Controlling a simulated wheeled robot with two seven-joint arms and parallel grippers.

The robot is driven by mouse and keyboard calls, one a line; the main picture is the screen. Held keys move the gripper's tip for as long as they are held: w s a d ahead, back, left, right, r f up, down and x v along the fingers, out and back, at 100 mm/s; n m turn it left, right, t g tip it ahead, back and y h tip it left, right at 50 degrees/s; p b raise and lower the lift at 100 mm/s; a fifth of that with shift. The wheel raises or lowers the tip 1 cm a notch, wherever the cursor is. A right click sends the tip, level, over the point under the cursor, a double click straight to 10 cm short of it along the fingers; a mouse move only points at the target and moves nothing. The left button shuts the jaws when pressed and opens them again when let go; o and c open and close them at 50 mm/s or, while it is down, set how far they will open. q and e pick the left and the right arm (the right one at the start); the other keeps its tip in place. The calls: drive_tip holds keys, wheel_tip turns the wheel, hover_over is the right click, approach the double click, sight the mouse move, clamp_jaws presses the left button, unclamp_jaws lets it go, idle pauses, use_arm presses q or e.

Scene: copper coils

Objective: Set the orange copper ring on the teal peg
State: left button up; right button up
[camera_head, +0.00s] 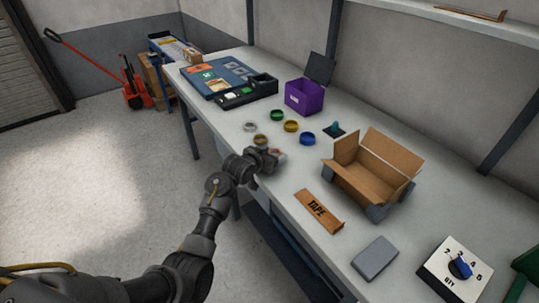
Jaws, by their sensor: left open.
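My left gripper (274,158) is over the near edge of the table, open, its fingers small and hard to make out. A small pale reddish thing (282,155) shows at its fingertips; I cannot tell what it is. A teal peg (335,127) stands on a dark base farther back, right of the rings and left of the cardboard box. A tan-brown ring (260,139) lies just beyond the gripper and is partly hidden by it; I cannot tell if it is the orange copper ring. My right gripper is out of view.
Green (277,115), yellow (291,126), blue (308,138) and grey (250,127) rings lie nearby. An open cardboard box (372,176) stands to the right. A purple bin (304,97) is at the back. A TAPE board (318,211) and grey block (375,257) lie nearer.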

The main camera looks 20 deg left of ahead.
use_arm(q)
drive_tip(key=shift+f+b, duration=0.15)
drive_tip(key=shift+b, duration=0.15)
drive_tip(key=shift+s+r, duration=0.25)
drive_tip(key=v, duration=1)
drive_tip(key=shift+s, duration=0.2)
